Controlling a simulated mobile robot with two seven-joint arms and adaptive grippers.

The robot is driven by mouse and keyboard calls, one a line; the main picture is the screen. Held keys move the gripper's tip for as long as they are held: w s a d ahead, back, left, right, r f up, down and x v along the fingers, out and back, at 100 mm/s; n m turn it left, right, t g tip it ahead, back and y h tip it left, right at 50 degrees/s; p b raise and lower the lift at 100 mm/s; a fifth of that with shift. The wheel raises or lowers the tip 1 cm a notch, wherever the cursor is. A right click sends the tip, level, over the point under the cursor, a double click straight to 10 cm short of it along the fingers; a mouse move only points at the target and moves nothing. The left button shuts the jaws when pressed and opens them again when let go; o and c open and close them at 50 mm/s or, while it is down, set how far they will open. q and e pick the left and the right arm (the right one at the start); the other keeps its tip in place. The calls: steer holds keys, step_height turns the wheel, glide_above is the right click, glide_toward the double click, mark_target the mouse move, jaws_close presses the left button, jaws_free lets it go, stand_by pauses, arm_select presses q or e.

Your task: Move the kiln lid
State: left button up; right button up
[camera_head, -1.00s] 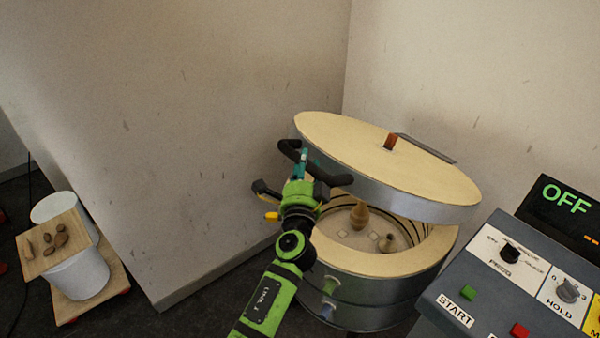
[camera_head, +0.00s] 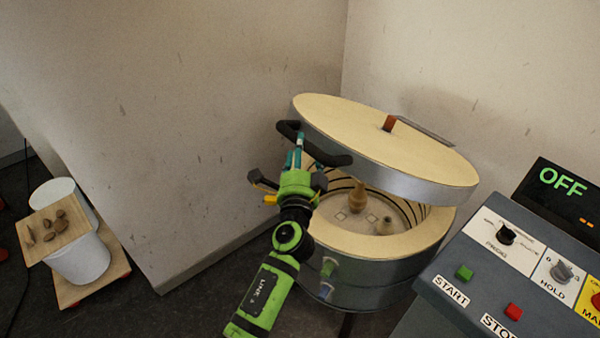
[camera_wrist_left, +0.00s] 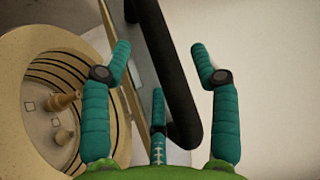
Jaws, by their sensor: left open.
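The kiln lid (camera_head: 375,140) is a round cream disc with a grey metal rim and a reddish-brown knob. It is tilted up over the kiln (camera_head: 400,275), higher at its back left. A black bar handle (camera_head: 322,152) juts from its left side; in the left wrist view the handle (camera_wrist_left: 172,85) runs between the fingers. My left gripper (camera_head: 297,158) has teal fingers and is open, its fingers on either side of the handle. I cannot tell whether they touch it. My right gripper is not in view.
Two small clay pots (camera_head: 358,194) stand inside the kiln. A control panel (camera_head: 500,270) with an OFF display is at the right. White buckets (camera_head: 80,258), one topped by a board with brown lumps, sit on a trolley at the left. Walls rise behind the kiln.

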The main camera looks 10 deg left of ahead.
arm_select(q)
steer(key=s+d+f, duration=0.1)
steer(key=s, duration=0.9)
steer(key=shift+d+f, duration=0.1)
steer(key=s+f+n+g+h+b, duration=0.1)
steer(key=s+f+g, duration=0.2)
steer(key=f, duration=1)
steer(key=s+f+n+g+h+b, duration=0.1)
steer(key=s+f+g, duration=0.2)
steer(key=f, duration=1)
steer(key=s+f+n+g+h+b, duration=0.1)
steer(key=s+f+g+b, duration=0.2)
steer(key=f, duration=1)
steer(key=s+a+f+n+g, duration=0.2)
steer(key=s+a+f+g, duration=0.1)
steer(key=s+f, duration=0.6)
steer(key=s+a+f+n+g, duration=0.2)
steer(key=s+a+f+n, duration=0.1)
steer(key=s+f, duration=0.55)
steer(key=s+a+f+n+g+b, duration=0.1)
steer(key=s+a+f+n+g, duration=0.1)
steer(key=s, duration=0.7)
steer(key=s+a+f+n+g+b, duration=0.1)
steer(key=s+a+f+n+g, duration=0.1)
steer(key=s+f, duration=0.3)
steer(key=s+a, duration=0.1)
steer(key=s, duration=0.3)
steer(key=shift+a+n, duration=0.15)
steer(key=shift+n, duration=0.15)
